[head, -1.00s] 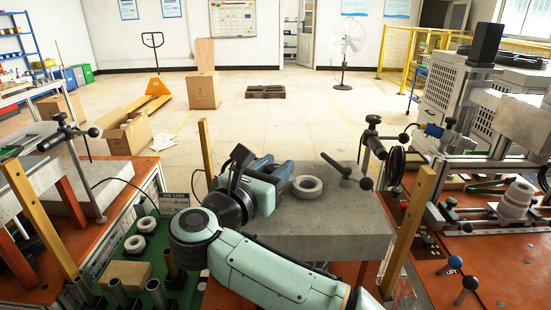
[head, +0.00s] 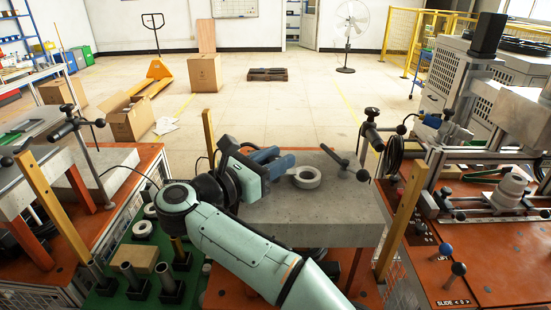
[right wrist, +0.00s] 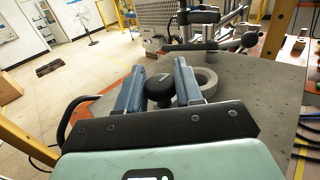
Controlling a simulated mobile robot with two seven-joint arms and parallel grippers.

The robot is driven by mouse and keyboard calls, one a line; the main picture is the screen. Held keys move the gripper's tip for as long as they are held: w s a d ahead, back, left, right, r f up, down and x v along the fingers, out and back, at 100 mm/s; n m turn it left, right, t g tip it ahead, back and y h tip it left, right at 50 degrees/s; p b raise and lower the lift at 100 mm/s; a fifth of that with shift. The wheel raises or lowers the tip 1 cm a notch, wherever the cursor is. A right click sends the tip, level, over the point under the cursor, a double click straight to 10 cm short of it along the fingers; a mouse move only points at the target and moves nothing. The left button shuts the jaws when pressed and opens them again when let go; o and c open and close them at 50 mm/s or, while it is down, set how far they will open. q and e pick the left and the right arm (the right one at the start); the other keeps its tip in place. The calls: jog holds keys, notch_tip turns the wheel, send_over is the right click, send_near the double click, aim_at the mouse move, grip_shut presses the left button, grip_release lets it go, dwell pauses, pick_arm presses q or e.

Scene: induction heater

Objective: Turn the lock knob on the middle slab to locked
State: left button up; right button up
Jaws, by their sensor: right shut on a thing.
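The middle slab (head: 318,215) is a grey block with a pale ring (head: 306,177) lying on it. My right gripper (head: 279,163) is low over the slab, left of the ring, its blue fingers pointing right. In the right wrist view, the fingers stand on both sides of a round black knob (right wrist: 160,88), and the right gripper (right wrist: 159,75) is shut on it. The ring (right wrist: 206,81) lies just beyond the right finger. In the head view the gripper hides the knob. Its lock marking cannot be read. My left gripper is not in view.
A black bar handle with ball ends (head: 344,164) stands on the slab, right of the ring. Yellow posts (head: 402,220) rise beside the slab. A clamp post (head: 371,135) stands behind it. Green-based racks (head: 106,303) are at lower left; press equipment (head: 513,188) is at right.

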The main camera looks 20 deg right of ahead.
jog(key=o, duration=1)
jog(key=shift+r, duration=0.15)
jog(key=shift+c, duration=0.2)
jog(key=v, duration=0.8)
jog(key=shift+s+a, duration=0.15)
jog(key=shift+a, duration=0.15)
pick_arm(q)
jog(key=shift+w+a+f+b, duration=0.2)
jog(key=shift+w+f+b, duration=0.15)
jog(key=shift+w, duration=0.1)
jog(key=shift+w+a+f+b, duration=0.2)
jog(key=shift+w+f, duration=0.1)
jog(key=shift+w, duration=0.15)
pick_arm(e)
jog(key=shift+v, duration=2.35)
